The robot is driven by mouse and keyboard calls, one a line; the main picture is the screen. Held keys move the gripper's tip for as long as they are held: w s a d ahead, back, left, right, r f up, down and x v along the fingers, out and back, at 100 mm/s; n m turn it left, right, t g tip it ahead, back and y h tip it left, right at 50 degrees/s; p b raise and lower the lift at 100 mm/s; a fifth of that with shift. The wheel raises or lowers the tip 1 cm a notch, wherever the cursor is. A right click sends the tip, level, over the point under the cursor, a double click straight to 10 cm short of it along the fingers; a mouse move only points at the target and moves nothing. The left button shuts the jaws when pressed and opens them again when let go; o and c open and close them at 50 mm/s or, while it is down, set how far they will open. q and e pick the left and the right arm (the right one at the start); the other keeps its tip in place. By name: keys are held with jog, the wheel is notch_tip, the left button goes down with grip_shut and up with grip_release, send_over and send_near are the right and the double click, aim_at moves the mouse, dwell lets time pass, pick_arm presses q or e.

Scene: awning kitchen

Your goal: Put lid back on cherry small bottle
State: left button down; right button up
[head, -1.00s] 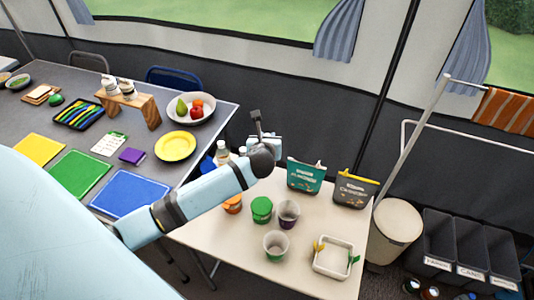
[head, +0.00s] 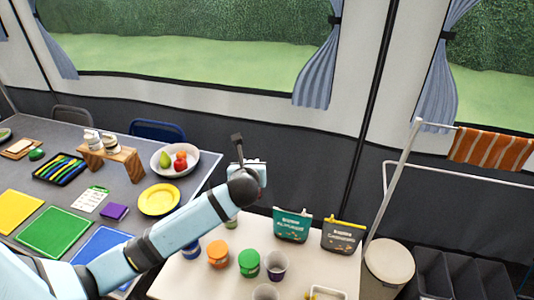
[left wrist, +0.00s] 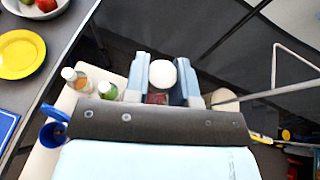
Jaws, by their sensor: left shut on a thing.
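My left gripper (head: 262,176) is raised over the cream table (head: 170,280). In the left wrist view, a round white lid (left wrist: 162,73) is between the light blue fingers of my left gripper (left wrist: 162,79), which is shut on it. Just below the lid in that picture shows a dark red patch (left wrist: 157,98), likely the cherry small bottle. The fingers and palm hide most of it, and I cannot tell whether lid and bottle touch. In the head view my arm and wrist hide both. My right gripper is not in view.
Bottles with orange (left wrist: 80,83) and green (left wrist: 108,91) contents stand left of the fingers, near a blue cup (left wrist: 52,133). Orange (head: 218,254) and green (head: 249,262) containers, a purple cup (head: 276,265), a teal pouch (head: 292,225) and a dark pouch (head: 342,235) stand on the table.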

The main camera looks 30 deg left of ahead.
pick_arm(q)
jog(key=s+d+r+m+h+p, duration=0.2)
jog(key=s+d+h, duration=0.1)
jog(key=s+d, duration=0.2)
jog(key=s+d+r+m+t+h+p, duration=0.1)
jog(key=s+d+r+m+h+p, duration=0.1)
jog(key=s+d, duration=0.4)
jog(key=shift+d+r+m+h, duration=0.5)
jog(key=shift+d+m+h, duration=0.1)
jog(key=shift+d+m, duration=0.1)
jog(key=shift+s, duration=0.1)
jog(key=w+d+m+g+h, duration=0.1)
jog(key=w+d+m+h, duration=0.1)
jog(key=d, duration=0.4)
jog(key=w+d+r+m+g+h, duration=0.1)
jog(key=w+d+m+h, duration=0.2)
jog(key=d, duration=0.3)
jog(key=w+d+m+h, duration=0.2)
jog(key=d+m+h, duration=0.1)
jog(key=d, duration=0.3)
jog(key=shift+w+r+g+h, duration=0.15)
jog(key=shift+w+g+h, duration=0.2)
jog(key=shift+g+h, duration=0.05)
